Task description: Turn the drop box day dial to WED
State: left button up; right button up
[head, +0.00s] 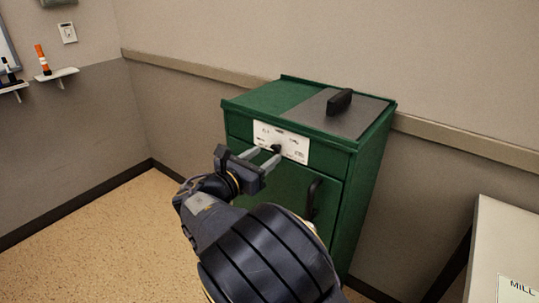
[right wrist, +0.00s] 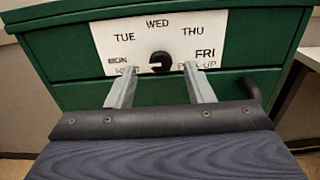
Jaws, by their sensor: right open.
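The green drop box (head: 265,185) stands against the wall. Its white day plate (head: 295,148) is on the upper front and also shows in the right wrist view (right wrist: 120,38), with MON, TUE, WED, THU and FRI in an arc. The black day dial (head: 276,148) sits at the plate's lower middle, below WED in the right wrist view (right wrist: 161,61). I cannot tell for sure which day it points to. My right gripper (head: 266,158) is open, its fingertips close to the plate. In the right wrist view its fingers (right wrist: 160,80) lie left and right of the dial, without visible contact. My left gripper is not in view.
The box has a grey lid with a black handle (head: 339,102) on top and a dark door handle (head: 313,199) on the front, right of my gripper. A white surface (head: 500,240) stands at the right. Small wall shelves (head: 58,75) are at far left. Floor at left is clear.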

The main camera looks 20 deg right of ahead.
aim_at(277, 149)
jog(key=shift+x, duration=1.5)
jog(key=c, duration=1)
jog(key=shift+o, duration=0.2)
